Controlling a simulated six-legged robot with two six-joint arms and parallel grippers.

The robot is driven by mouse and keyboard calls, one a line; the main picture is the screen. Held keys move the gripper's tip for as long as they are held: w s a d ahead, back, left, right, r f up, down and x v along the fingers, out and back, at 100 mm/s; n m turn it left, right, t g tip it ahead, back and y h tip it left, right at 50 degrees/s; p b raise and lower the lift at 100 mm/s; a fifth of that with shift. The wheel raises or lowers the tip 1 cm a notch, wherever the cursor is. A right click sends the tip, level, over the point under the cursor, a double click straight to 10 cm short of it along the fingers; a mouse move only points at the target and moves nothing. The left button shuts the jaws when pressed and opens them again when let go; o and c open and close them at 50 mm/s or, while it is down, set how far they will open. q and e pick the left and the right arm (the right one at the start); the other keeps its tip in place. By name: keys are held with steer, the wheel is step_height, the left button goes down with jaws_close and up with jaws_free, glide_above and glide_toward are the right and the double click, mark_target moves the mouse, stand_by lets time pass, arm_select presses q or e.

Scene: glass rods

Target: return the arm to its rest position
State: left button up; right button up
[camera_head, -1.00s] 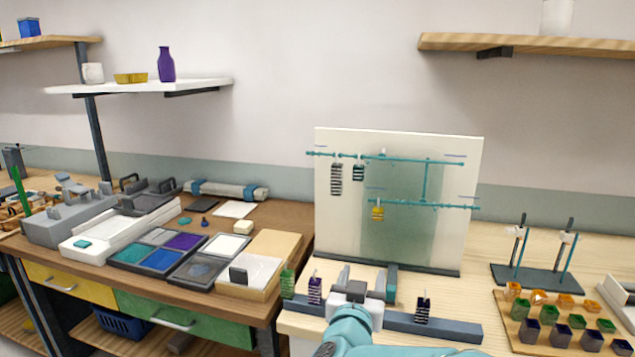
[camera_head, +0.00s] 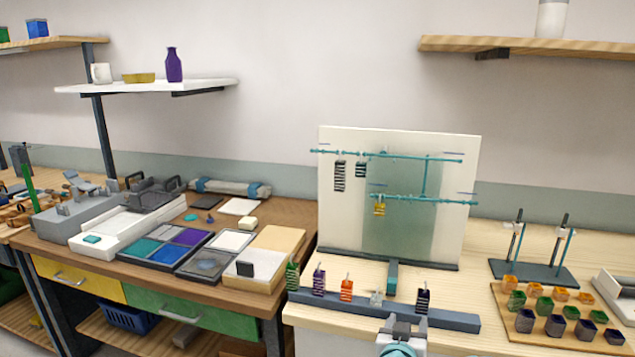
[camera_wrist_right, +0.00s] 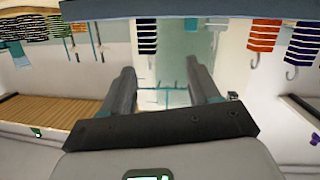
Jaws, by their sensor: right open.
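My right gripper (camera_head: 402,328) is low in the head view, in front of the slate bar and below the upright white board (camera_head: 345,230). Its jaws are open, with nothing between them. In the right wrist view both fingers of this gripper (camera_wrist_right: 163,75) stand apart with a clear gap. My left gripper is not in view.
The slate bar (camera_head: 450,320) carries several striped pieces, including an orange one (camera_head: 346,290). A rack of small coloured pots (camera_head: 535,333) and a two-rod stand (camera_head: 530,272) stand to the right. Trays (camera_head: 151,262) cover the left bench.

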steer(key=s+d+f+n+g+y, duration=0.15)
steer(key=s+f, duration=0.25)
steer(key=f, duration=0.4)
steer(key=s+f+g+y, duration=0.1)
steer(key=s+f+g, duration=0.1)
steer(key=s+f, duration=0.35)
steer(key=s+f+n+g+y, duration=0.1)
steer(key=s+f+g+y, duration=0.15)
steer(key=f, duration=0.65)
steer(key=s+a+f+m+g+y, duration=0.1)
steer(key=s+a+f+g+y, duration=0.1)
steer(key=s, duration=1)
steer(key=s+a+f+g+y, duration=0.3)
steer(key=s+a+f+g, duration=0.2)
steer(key=s, duration=0.7)
steer(key=shift+s+a+m+g, duration=0.15)
steer(key=shift+a+m+g, duration=0.3)
steer(key=shift+a, duration=0.4)
